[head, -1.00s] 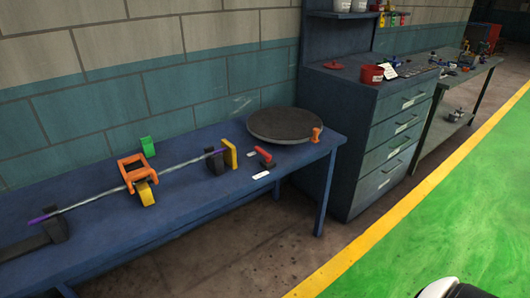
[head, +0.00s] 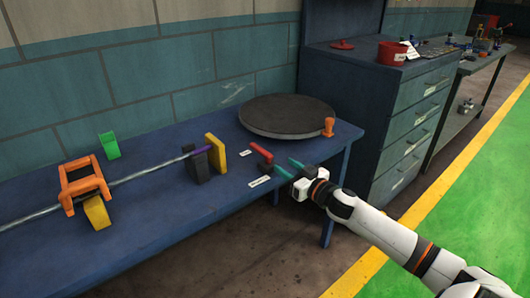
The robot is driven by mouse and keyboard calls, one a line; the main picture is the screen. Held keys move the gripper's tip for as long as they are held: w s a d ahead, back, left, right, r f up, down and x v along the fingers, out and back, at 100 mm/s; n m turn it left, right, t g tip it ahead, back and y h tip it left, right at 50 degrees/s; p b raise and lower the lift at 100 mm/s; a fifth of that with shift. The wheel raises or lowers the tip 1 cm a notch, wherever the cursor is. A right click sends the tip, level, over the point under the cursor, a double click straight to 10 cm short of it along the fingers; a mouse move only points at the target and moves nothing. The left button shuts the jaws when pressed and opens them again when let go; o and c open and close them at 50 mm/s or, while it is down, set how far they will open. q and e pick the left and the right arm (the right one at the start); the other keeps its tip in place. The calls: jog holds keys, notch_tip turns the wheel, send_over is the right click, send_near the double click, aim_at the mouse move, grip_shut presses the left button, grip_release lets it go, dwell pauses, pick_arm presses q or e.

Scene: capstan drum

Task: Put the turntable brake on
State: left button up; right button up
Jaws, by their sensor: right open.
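The turntable (head: 287,116) is a dark round disc at the back right of the blue bench, with an orange peg (head: 328,127) standing at its right rim. In front of it is a small red lever (head: 261,152) on a dark base, which looks like the brake. White labels lie beside it, too small to read. My right gripper (head: 283,164) has two teal fingers spread open with nothing between them. It is just to the right of the red lever, pointing left towards it, apparently apart from it. My left gripper is out of view.
On the bench (head: 165,222), left of the lever, stand a yellow plate (head: 216,153), dark blocks, a long thin rod, an orange frame (head: 84,184) and a green wedge (head: 109,145). A blue drawer cabinet (head: 405,120) stands close to the right. The bench front is clear.

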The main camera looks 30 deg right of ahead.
aim_at(264, 151)
jog(key=w, duration=0.7)
jog(key=w+a, duration=0.1)
jog(key=w, duration=0.2)
jog(key=shift+w, duration=0.65)
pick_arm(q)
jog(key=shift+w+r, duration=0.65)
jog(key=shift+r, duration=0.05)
pick_arm(e)
jog(key=shift+c, duration=0.9)
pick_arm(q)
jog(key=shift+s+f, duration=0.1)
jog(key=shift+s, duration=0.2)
pick_arm(e)
grip_shut()
